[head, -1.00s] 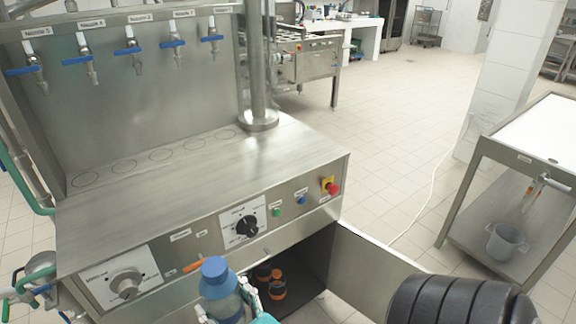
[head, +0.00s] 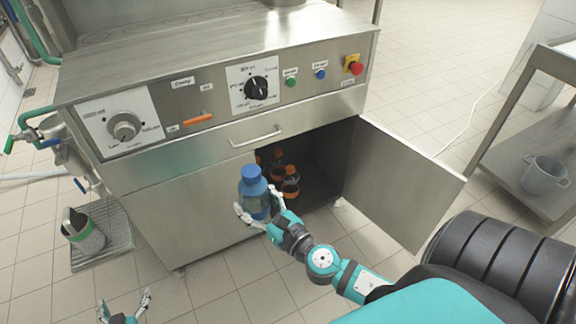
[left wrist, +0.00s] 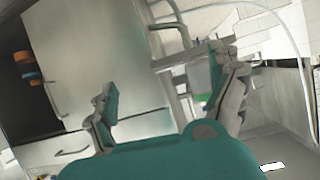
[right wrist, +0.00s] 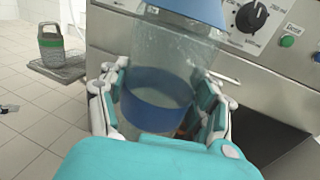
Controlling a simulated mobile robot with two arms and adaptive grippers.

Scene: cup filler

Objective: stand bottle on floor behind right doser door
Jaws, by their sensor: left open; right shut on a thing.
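A clear bottle with a blue cap (head: 252,180) is held upright by my right gripper (head: 262,217) in front of the cabinet opening. In the right wrist view the gripper's fingers clasp the see-through bottle (right wrist: 160,85) from both sides, and a blue band shows low on it. The right doser door (head: 405,180) stands wide open to the right. Behind it, on the dark cabinet floor (head: 322,188), stand several bottles with orange caps (head: 290,170). My left gripper (head: 125,306) is open and empty at the bottom left; its spread fingers show in the left wrist view (left wrist: 170,95).
The left cabinet door (head: 195,215) is shut. A drawer handle (head: 257,137) juts out above the opening. A grey-green container (head: 85,232) stands on a floor grate at left. A steel table with a bucket (head: 543,174) is at right. The tiled floor in front is clear.

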